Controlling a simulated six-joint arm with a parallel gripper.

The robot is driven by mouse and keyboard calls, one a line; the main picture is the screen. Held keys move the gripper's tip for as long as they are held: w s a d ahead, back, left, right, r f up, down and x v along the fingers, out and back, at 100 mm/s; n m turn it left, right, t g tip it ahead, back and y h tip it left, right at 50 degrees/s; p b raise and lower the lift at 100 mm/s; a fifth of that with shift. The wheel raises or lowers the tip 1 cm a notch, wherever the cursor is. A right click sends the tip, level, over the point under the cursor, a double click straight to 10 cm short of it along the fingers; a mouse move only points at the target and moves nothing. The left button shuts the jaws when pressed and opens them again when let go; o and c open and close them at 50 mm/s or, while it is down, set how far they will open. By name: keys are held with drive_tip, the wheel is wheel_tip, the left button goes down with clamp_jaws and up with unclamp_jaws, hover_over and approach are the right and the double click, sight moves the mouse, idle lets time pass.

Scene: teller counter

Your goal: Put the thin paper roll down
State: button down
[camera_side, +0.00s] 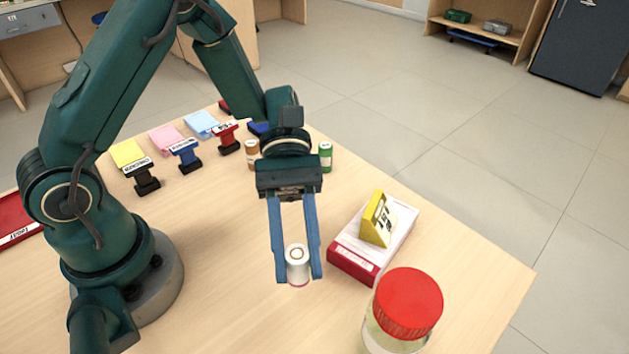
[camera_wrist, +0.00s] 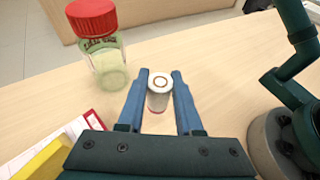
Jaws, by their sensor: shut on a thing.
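The thin paper roll (camera_side: 297,261) is a small white upright cylinder with a brownish ring on top and a red band at its base. My gripper (camera_side: 297,276) points down and is shut on it, one blue finger on each side. In the wrist view the roll (camera_wrist: 159,88) stands between the two fingertips (camera_wrist: 158,92). The roll's base is close to the wooden counter (camera_side: 225,290); I cannot tell whether it touches.
A clear jar with a red lid (camera_side: 408,303) is at front right. Several stamps (camera_side: 186,155) and pads stand behind. Counter left of the roll is clear.

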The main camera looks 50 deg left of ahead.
sight(305, 285)
drive_tip(key=shift+s+d+f, duration=0.25)
drive_tip(key=shift+d+f, duration=0.2)
drive_tip(key=shift+d, duration=0.15)
drive_tip(key=shift+s+d+f, duration=0.2)
drive_tip(key=shift+d+f, duration=0.2)
drive_tip(key=shift+d, duration=0.2)
drive_tip(key=shift+f, duration=1.95)
drive_tip(key=shift+f, duration=0.1)
drive_tip(key=c, duration=0.6)
unclamp_jaws()
